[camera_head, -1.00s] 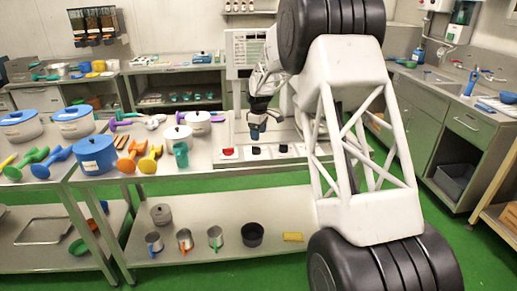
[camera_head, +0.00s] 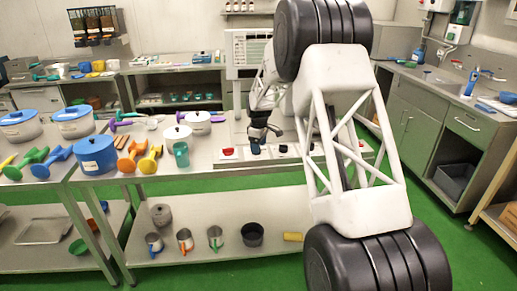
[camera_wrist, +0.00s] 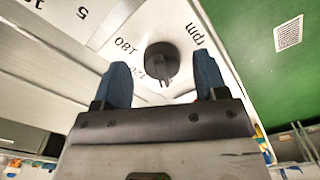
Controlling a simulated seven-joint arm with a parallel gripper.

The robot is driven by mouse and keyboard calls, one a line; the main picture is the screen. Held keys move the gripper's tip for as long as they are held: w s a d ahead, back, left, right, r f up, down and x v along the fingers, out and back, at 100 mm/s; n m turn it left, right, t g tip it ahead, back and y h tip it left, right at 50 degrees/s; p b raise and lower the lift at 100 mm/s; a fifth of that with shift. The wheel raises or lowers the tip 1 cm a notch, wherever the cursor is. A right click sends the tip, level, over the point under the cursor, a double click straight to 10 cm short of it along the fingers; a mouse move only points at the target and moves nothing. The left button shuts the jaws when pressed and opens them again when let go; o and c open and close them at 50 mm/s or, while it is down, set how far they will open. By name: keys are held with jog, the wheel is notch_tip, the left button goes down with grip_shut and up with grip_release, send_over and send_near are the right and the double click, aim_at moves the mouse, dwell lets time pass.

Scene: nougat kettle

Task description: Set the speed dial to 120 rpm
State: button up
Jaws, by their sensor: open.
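The speed dial (camera_wrist: 160,60) is a round black knob with a raised bar, on a pale panel printed "rpm", "180" and what looks like "120". In the wrist view it stands between and just beyond my gripper's blue fingertips (camera_wrist: 161,72). The fingers are apart, with a gap on each side of the knob. I cannot tell which number the bar points at. In the head view my gripper (camera_head: 257,141) points down at the panel's front strip, close above it, and hides the knob there.
A red button (camera_head: 228,151) sits left of my gripper on the strip, and another black knob (camera_head: 283,148) sits to the right. Green floor (camera_wrist: 245,60) shows past the panel edge.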

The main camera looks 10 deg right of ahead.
jog(key=shift+f, duration=0.8)
jog(key=c, duration=0.9)
jog(key=shift+o, duration=0.2)
jog(key=shift+m, duration=0.3)
jog(key=m, duration=0.5)
jog(key=shift+s+a+m, duration=0.2)
jog(key=shift+m, duration=0.2)
jog(key=m, duration=0.5)
jog(key=shift+a, duration=0.25)
jog(key=shift+m, duration=0.3)
